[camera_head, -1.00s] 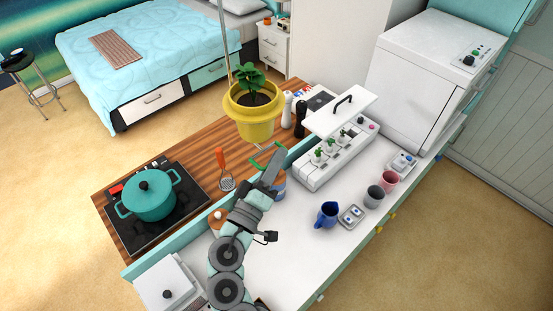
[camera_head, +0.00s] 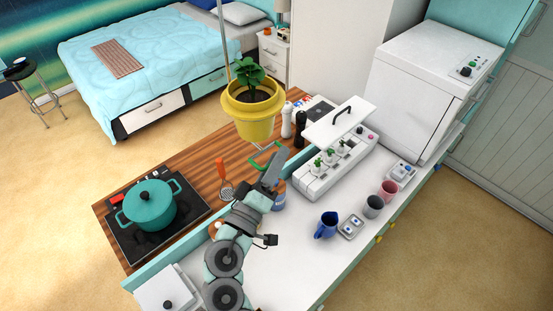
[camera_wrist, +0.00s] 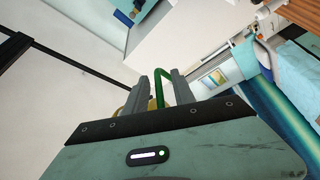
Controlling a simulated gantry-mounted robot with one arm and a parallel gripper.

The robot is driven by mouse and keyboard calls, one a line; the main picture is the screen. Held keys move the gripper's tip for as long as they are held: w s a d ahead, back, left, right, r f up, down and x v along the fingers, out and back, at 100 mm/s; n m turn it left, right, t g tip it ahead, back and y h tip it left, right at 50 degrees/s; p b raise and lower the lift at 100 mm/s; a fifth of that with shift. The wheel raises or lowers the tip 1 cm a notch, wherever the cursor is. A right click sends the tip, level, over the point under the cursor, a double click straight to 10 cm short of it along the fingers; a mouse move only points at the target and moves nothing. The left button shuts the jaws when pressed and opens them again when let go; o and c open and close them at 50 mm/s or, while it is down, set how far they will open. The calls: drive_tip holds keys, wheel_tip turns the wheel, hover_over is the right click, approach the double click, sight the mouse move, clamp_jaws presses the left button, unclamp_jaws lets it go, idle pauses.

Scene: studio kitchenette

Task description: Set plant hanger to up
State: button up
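The plant hanger is a yellow pot (camera_head: 254,121) with a leafy green plant (camera_head: 249,75), hung on a thin pole (camera_head: 221,30) above the counter. A green loop handle (camera_head: 259,155) shows just below the pot. My gripper (camera_head: 273,166) is right beside this handle, below the pot. In the wrist view, my gripper's two grey fingers (camera_wrist: 162,88) stand apart, with part of the green handle (camera_wrist: 159,86) in the gap between them. I see no firm contact on both sides. A small bit of yellow shows behind the fingers; most of the pot is hidden there.
A teal pot (camera_head: 151,204) sits on the black stove (camera_head: 165,245) at left. A white planter box (camera_head: 335,172) stands right of my gripper. A blue jug (camera_head: 326,225) and two cups are on the white counter (camera_head: 290,255). Salt and pepper mills stand behind the handle.

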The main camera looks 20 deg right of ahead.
drive_tip(key=b+v, duration=0.4)
drive_tip(key=v, duration=0.6)
drive_tip(key=shift+s+a, duration=0.25)
drive_tip(key=shift+a, duration=0.05)
drive_tip(key=shift+f, duration=0.15)
